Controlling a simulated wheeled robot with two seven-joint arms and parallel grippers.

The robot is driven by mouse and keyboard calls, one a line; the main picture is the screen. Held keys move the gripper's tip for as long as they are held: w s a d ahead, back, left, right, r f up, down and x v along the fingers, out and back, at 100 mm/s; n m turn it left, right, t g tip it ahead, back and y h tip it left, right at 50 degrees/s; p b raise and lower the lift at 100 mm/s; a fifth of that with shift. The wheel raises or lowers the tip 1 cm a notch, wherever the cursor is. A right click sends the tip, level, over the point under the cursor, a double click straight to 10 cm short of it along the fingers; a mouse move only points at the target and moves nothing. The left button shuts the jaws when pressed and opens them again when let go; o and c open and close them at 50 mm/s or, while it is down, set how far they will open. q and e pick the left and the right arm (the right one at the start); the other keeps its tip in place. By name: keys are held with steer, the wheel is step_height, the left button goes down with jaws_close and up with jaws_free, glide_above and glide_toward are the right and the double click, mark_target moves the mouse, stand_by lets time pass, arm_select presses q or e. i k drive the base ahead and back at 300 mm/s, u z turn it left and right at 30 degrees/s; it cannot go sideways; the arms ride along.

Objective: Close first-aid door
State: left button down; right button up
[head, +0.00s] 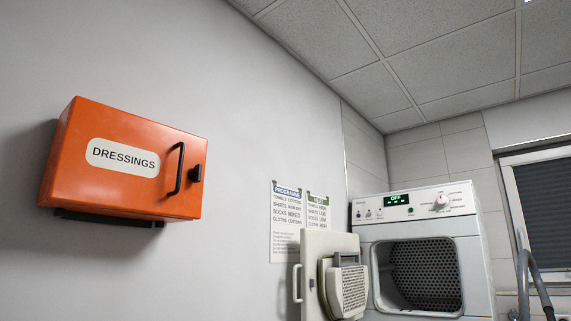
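The orange first-aid cabinet (65,165) hangs on the grey wall at the left of the head view. Its front door (125,185) carries a white label reading DRESSINGS. A black bar handle (177,168) and a black knob (196,173) are near the door's right edge. The door looks flush with the cabinet, with no clear gap, but I cannot tell whether it is latched. A dark strip shows under the cabinet. Neither of my grippers is in view.
A white dryer (420,224) stands at the lower right with its drum opening uncovered. Its door (325,243) is swung open to the left, below printed notices (300,210). A grey curved tube (525,262) is near a dark window blind (547,200). The wall between cabinet and notices is clear.

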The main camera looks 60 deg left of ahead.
mark_target(109, 157)
steer(key=z, duration=0.5)
steer(key=i, duration=0.15)
steer(key=u, duration=2.75)
